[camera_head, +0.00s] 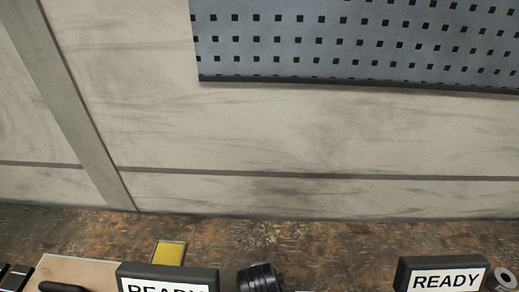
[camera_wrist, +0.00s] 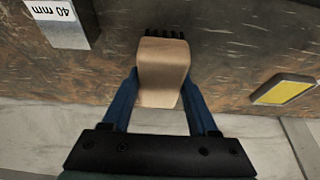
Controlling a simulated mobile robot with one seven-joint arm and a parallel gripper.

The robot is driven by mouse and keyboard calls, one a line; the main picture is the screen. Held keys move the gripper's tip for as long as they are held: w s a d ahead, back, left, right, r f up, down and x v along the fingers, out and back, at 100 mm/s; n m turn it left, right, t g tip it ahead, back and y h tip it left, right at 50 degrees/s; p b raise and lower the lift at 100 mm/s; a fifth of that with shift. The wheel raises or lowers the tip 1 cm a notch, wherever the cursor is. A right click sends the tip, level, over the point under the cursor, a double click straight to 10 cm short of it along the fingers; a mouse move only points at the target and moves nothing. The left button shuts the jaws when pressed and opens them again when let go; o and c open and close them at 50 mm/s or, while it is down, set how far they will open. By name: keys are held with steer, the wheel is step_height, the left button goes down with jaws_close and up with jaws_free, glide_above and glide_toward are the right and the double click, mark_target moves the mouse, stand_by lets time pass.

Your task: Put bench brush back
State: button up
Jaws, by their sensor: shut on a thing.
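My gripper (camera_wrist: 162,78) shows in the wrist view, with its two blue fingers shut on the bench brush (camera_wrist: 162,72). The brush has a pale wooden body between the fingers and a row of black bristles at its far end, pointing toward the top of the picture. The brown mottled bench top lies behind it; I cannot tell whether the bristles touch it. Neither the brush nor my gripper can be made out in the head view. No holder for the brush can be made out in either view.
A metal block marked 40 mm (camera_wrist: 62,22) is at upper left in the wrist view. A yellow pad (camera_wrist: 286,91) lies at right. The head view shows two READY signs (camera_head: 168,279) (camera_head: 446,276), a black ribbed object (camera_head: 260,277) between them, and a pegboard (camera_head: 360,42) above.

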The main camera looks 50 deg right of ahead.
steer(key=shift+f, duration=1.55)
steer(key=shift+f, duration=0.15)
steer(key=o, duration=1.3)
steer(key=v, duration=1.2)
steer(key=shift+r+p, duration=0.25)
steer(key=shift+p, duration=0.1)
steer(key=shift+d, duration=0.1)
